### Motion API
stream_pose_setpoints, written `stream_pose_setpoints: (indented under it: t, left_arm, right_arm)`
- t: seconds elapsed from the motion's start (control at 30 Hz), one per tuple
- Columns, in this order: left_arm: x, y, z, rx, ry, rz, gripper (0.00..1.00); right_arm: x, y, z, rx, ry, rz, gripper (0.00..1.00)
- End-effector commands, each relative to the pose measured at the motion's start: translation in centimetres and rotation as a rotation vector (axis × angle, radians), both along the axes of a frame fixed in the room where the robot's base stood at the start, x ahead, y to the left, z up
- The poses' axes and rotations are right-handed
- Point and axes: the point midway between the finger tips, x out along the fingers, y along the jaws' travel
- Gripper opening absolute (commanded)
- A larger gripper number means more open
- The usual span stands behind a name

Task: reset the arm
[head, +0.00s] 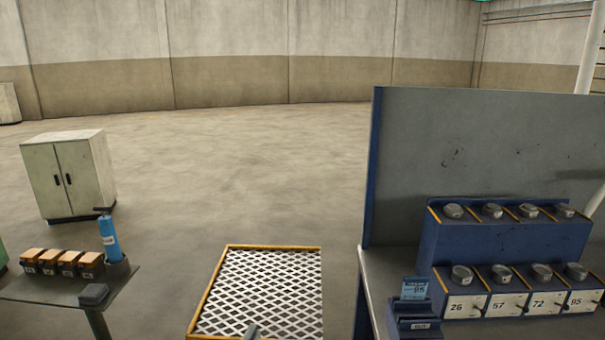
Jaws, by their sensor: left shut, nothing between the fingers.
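Only a small grey tip of my left gripper (251,331) shows, at the bottom edge of the head view. It appears in front of the near part of the white mesh panel (268,285) with its yellow-orange frame. The gripper is shut with nothing in it. The rest of my left arm is out of the frame. My right gripper is not in view.
At right stands a blue bench (367,290) with a tall grey back panel (480,140), numbered boxes and round metal pieces. At left, a small table (60,292) carries orange-topped blocks and a blue cylinder (109,238). A metal cabinet (70,175) stands behind.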

Motion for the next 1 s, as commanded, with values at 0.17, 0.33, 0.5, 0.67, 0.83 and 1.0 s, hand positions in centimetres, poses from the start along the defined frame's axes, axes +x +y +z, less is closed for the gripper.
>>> stream_pose_setpoints:
  t: [0.17, 0.33, 0.5, 0.67, 0.83, 1.0]
  left_arm:
    - [-4.8, 8.0, -8.9, -0.098, 0.452, 0.271, 0.00]
    - [-11.8, 10.8, -15.0, -0.123, 0.821, 0.359, 0.00]
    - [-18.1, 11.3, -18.1, -0.125, 1.085, 0.361, 0.00]
    - [-23.6, 11.1, -19.5, -0.120, 1.292, 0.326, 0.00]
    - [-24.6, 10.8, -23.3, -0.111, 1.370, 0.308, 0.00]
    - [-23.8, 10.7, -28.4, -0.107, 1.386, 0.310, 0.00]
  right_arm:
    - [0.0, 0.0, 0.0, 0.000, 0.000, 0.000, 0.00]
    - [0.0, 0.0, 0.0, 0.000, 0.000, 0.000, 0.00]
    - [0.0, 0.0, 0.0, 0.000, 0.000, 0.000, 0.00]
    - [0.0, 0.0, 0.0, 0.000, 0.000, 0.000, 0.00]
    - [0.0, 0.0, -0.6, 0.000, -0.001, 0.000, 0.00]
    - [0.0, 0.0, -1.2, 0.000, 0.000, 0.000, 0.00]
